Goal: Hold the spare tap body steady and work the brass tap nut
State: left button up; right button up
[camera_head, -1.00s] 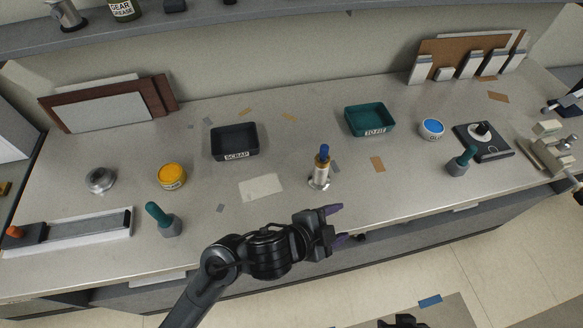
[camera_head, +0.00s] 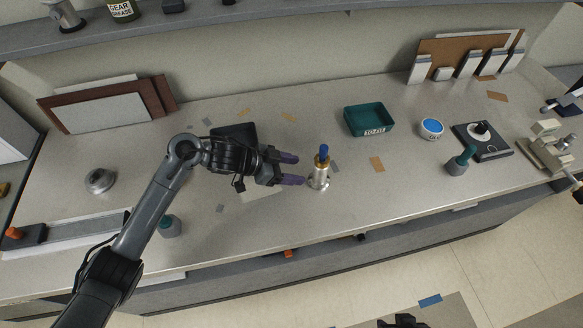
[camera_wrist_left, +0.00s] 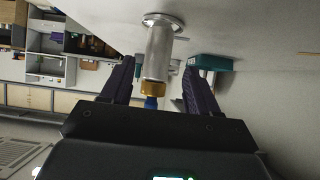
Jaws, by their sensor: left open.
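The spare tap body (camera_head: 319,181) stands upright on the bench, a silver cylinder on a round flange. The brass tap nut (camera_head: 321,163) sits near its top, below a blue tip (camera_head: 324,150). My left gripper (camera_head: 295,170) is open just left of the tap, its purple fingers pointing at it. In the left wrist view, the tap body (camera_wrist_left: 160,55) and brass nut (camera_wrist_left: 153,88) lie between the two spread fingers (camera_wrist_left: 158,75), with gaps on both sides. At the bottom edge of the head view, a dark piece may be my right gripper, but its fingers are unclear.
The dark scrap tray (camera_head: 236,131) is partly hidden by my left arm. A teal tray (camera_head: 369,119) stands behind the tap to the right. A blue-lidded tin (camera_head: 431,128) and a teal-handled tool (camera_head: 461,161) are further right. The bench right of the tap is mostly clear.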

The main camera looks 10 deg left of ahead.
aim_at(313, 180)
pick_arm(q)
jog(key=shift+x, duration=3.85)
jog(key=shift+r, duration=0.15)
grip_shut()
jog(key=shift+f, duration=0.2)
jog(key=shift+o, duration=0.9)
grip_release()
jog(key=shift+r, duration=0.1)
grip_shut()
